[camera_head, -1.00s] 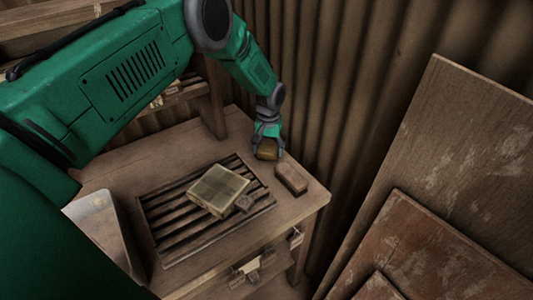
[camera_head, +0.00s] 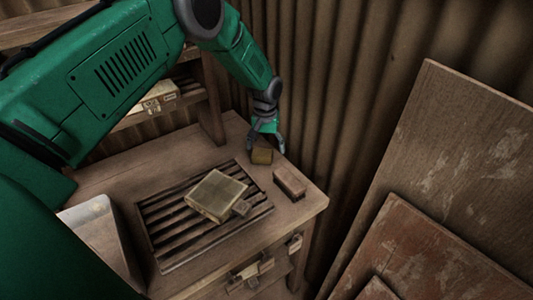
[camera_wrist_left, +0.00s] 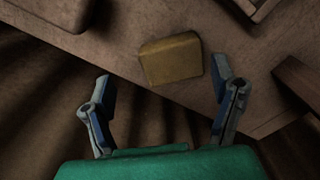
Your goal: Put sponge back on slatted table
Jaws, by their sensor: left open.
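The sponge (camera_head: 262,157) is a small yellow-brown block lying on the wooden table (camera_head: 183,150), behind the slatted inset (camera_head: 166,224) and near the table's back right edge. My left gripper (camera_head: 266,142) is open just above and behind the sponge. In the left wrist view the sponge (camera_wrist_left: 171,59) lies ahead of and between the two spread fingers (camera_wrist_left: 164,90), with a gap to each finger. My right gripper is not in view.
A square tile-like block (camera_head: 216,194) with a small piece at its corner lies on the slats. A brown brick-like block (camera_head: 289,182) stands right of the sponge. The corrugated wall (camera_head: 330,100) is close behind. Boards (camera_head: 455,150) lean at right.

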